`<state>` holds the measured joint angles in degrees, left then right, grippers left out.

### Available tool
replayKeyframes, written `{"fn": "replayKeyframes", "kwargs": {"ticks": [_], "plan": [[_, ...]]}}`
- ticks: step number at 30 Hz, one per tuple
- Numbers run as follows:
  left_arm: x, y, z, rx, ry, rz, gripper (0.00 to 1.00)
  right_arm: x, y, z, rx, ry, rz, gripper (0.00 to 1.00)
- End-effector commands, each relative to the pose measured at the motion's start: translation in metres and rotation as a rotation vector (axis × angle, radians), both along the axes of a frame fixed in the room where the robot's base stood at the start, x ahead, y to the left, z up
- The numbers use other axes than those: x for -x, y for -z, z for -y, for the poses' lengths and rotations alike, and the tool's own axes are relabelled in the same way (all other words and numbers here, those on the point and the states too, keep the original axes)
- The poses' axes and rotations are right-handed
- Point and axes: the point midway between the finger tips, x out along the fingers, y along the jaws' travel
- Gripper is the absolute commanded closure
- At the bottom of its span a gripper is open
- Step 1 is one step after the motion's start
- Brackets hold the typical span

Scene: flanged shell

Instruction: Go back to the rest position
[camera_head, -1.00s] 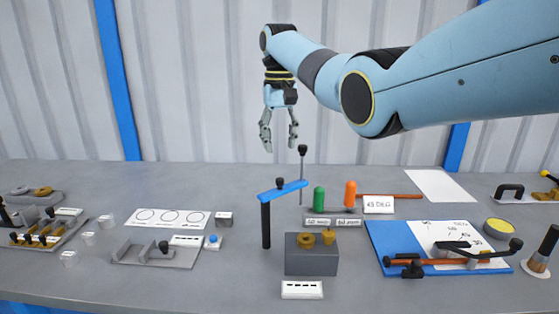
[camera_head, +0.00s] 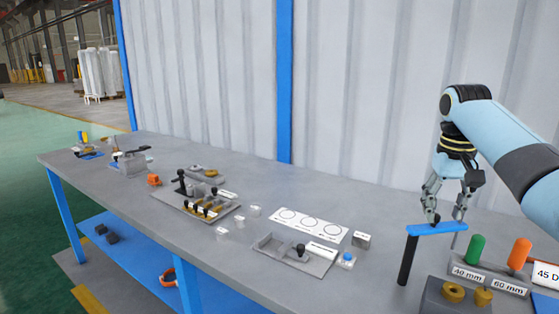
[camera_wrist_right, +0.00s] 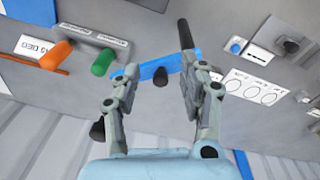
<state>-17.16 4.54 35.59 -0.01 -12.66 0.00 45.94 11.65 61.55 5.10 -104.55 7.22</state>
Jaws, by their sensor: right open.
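My right gripper (camera_head: 446,204) is at the right of the head view, pointing down, with its fingers apart and empty. It hangs above or behind a blue bar (camera_head: 437,229) on a black post (camera_head: 408,262); I cannot tell whether it touches them. In the right wrist view the open fingers of the right gripper (camera_wrist_right: 160,85) show in front of the blue bar (camera_wrist_right: 155,69), with the black post (camera_wrist_right: 185,34) near one fingertip. My left gripper is in neither view.
On the grey bench (camera_head: 210,268) stand a green peg (camera_head: 476,249), an orange peg (camera_head: 519,254), a block with brass rings (camera_head: 453,291), a white card with circles (camera_head: 310,226) and a grey tray (camera_head: 290,256). A corrugated wall stands behind. Green floor lies left.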

Motion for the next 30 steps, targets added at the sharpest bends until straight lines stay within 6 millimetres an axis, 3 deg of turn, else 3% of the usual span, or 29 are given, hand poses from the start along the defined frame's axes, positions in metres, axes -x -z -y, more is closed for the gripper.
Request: {"fn": "replayKeyframes", "kwargs": {"ticks": [1, 3, 6, 10, 12, 18, 30], "plan": [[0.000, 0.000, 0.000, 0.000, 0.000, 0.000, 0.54, 0.021, 0.030, -0.006, 0.016, -0.028, 0.007, 0.57], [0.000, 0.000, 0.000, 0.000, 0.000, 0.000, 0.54, 0.050, 0.059, -0.014, 0.038, -0.066, 0.031, 0.57], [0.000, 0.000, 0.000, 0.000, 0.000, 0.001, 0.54, 0.100, 0.094, -0.027, 0.060, -0.123, 0.064, 0.57], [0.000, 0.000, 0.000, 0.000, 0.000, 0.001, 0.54, 0.173, 0.119, -0.046, 0.075, -0.192, 0.111, 0.57], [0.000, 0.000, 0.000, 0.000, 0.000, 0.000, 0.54, 0.208, 0.123, -0.054, 0.079, -0.222, 0.135, 0.57], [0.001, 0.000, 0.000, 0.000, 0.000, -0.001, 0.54, 0.277, 0.115, -0.070, 0.078, -0.273, 0.180, 0.57], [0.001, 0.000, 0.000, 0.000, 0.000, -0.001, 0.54, 0.360, 0.080, -0.087, 0.074, -0.323, 0.237, 0.57]]}}
